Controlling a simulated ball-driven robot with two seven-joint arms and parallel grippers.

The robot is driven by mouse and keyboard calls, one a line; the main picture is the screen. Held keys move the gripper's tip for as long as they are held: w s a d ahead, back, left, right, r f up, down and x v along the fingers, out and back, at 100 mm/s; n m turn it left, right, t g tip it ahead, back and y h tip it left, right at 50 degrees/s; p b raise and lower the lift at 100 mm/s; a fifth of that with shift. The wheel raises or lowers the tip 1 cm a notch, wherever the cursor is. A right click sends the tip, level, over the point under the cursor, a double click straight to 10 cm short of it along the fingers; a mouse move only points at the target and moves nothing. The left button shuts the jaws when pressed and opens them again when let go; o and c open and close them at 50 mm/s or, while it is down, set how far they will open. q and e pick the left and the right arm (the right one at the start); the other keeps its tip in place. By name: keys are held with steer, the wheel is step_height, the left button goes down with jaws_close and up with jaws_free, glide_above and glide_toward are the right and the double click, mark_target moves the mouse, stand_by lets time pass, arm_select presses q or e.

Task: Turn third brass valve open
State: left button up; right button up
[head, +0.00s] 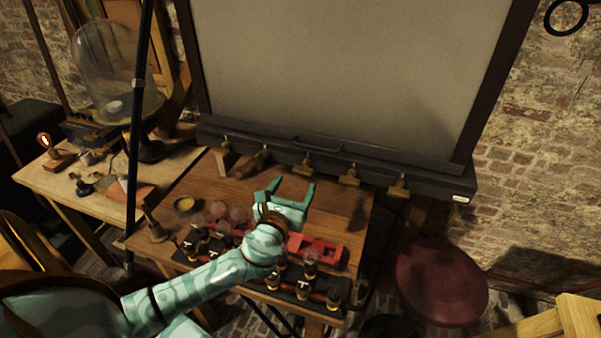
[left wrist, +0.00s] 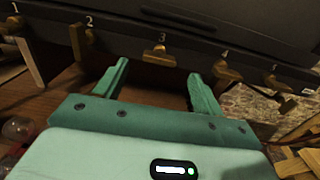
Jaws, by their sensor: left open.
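The third brass valve (head: 307,168) is on the front of the dark rail below the big grey panel. In the left wrist view it sits under the number 3 (left wrist: 160,55), its bar lying crosswise. My left gripper (head: 292,186) is open and empty, just short of this valve. In the left wrist view its fingers (left wrist: 159,68) point at the rail, one to each side of the third valve, with no contact visible. My right gripper is not in view.
Jars and a red tray (head: 322,250) crowd the table under my left arm. A glass dome (head: 107,70) and a red stool (head: 440,283) flank the table.

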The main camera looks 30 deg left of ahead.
mark_target(301, 173)
arm_select(q)
steer(key=x, duration=0.5)
steer(key=shift+w+a, duration=0.1)
steer(key=shift+w, duration=0.2)
steer(key=c, duration=1)
